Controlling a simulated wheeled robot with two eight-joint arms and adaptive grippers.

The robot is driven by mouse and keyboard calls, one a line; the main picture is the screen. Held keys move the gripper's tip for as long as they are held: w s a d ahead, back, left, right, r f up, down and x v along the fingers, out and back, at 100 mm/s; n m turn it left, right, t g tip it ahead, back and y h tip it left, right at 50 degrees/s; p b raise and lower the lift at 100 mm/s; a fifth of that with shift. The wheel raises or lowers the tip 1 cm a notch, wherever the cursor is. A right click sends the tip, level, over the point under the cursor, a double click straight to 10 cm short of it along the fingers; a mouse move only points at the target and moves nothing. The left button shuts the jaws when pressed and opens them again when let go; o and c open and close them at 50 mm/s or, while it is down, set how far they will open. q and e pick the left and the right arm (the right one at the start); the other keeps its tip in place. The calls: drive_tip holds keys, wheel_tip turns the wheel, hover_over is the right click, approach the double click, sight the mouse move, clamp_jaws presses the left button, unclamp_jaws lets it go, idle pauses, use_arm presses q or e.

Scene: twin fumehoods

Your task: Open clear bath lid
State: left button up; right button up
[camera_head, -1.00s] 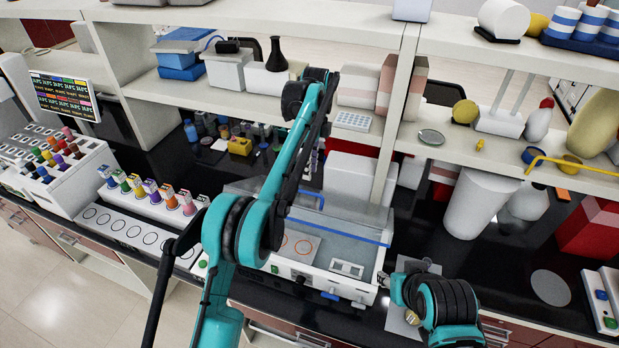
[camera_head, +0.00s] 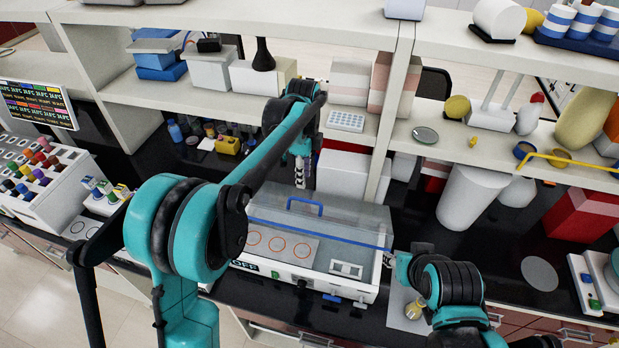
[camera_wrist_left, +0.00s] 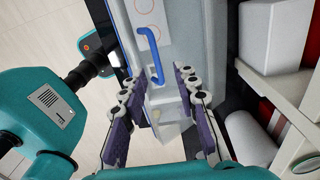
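The bath is a white box (camera_head: 262,262) with orange rings on its top panel, in the middle of the bench in the head view. Its clear lid (camera_head: 345,226) lies down over it, with a blue handle (camera_head: 305,206) on top and a blue strip along the front. My left gripper (camera_head: 299,180) points down just behind the handle, above the bath's rear. In the left wrist view its fingers (camera_wrist_left: 169,78) are apart with nothing held, and the handle (camera_wrist_left: 148,44) lies ahead of the tips, slightly left. My right arm is at lower right; its fingers cannot be made out.
A shelf (camera_head: 230,90) with boxes runs above and behind the bath. Small bottles and a yellow block (camera_head: 228,145) stand behind left. A white bin (camera_head: 468,210) is to the right. A tube rack (camera_head: 45,185) stands far left.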

sight(305, 200)
use_arm(q)
drive_tip(key=shift+s+f, duration=0.15)
drive_tip(key=shift+s, duration=0.2)
drive_tip(key=f, duration=0.7)
drive_tip(key=shift+s+d+p, duration=0.15)
drive_tip(key=shift+d+p, duration=0.05)
drive_tip(key=shift+p, duration=0.2)
drive_tip(key=shift+s+d+f, duration=0.1)
drive_tip(key=shift+s+f, duration=0.1)
clamp_jaws()
